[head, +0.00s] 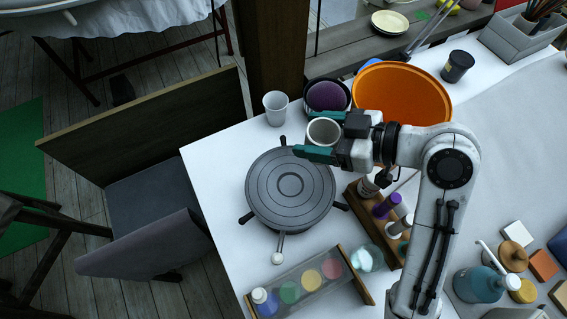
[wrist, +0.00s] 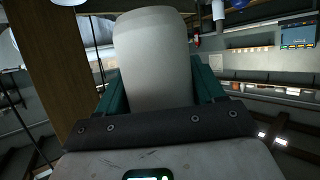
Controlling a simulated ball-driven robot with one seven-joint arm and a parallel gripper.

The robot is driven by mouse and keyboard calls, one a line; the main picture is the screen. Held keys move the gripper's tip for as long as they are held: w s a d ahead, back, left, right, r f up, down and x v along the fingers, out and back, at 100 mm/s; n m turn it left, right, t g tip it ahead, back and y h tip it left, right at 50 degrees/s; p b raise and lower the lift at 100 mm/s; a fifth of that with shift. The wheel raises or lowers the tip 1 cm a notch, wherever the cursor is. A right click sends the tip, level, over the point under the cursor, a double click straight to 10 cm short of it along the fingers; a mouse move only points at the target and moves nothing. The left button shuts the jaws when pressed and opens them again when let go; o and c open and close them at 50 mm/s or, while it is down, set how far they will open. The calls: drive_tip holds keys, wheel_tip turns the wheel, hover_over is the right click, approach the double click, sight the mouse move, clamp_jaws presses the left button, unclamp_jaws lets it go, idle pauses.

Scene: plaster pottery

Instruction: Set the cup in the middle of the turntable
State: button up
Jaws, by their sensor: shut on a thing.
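The grey-white cup (head: 323,130) is held with its opening upward, beyond the upper right rim of the turntable in the head view. My gripper (head: 312,133) is shut on it, with one teal finger on each side. In the wrist view the cup (wrist: 152,60) stands between the two fingers of my gripper (wrist: 157,85) and hides what lies behind it. The dark grey round turntable (head: 263,190) has ring marks around its centre and is empty. The height of the cup above the table cannot be told.
A white tumbler (head: 275,105) stands near the table's back corner. A dark bowl with a purple thing (head: 327,96) and a large orange bowl (head: 403,92) are behind my gripper. A wooden bottle rack (head: 367,212) is right of the turntable, a paint-jar rack (head: 318,286) in front.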

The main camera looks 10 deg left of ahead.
drive_tip(key=s+a+f, duration=0.1)
drive_tip(key=f, duration=0.2)
drive_tip(key=s+a+f+p, duration=0.1)
drive_tip(key=a+f, duration=0.1)
drive_tip(key=f, duration=0.1)
drive_tip(key=s+a+f, duration=0.1)
drive_tip(key=a+f, duration=0.1)
drive_tip(key=f, duration=0.1)
drive_tip(key=shift+a+p, duration=0.2)
drive_tip(key=shift+p, duration=0.1)
drive_tip(key=shift+f, duration=0.25)
drive_tip(key=shift+f, duration=0.15)
drive_tip(key=shift+f+b, duration=0.15)
drive_tip(key=shift+b, duration=0.15)
drive_tip(key=o, duration=1.1)
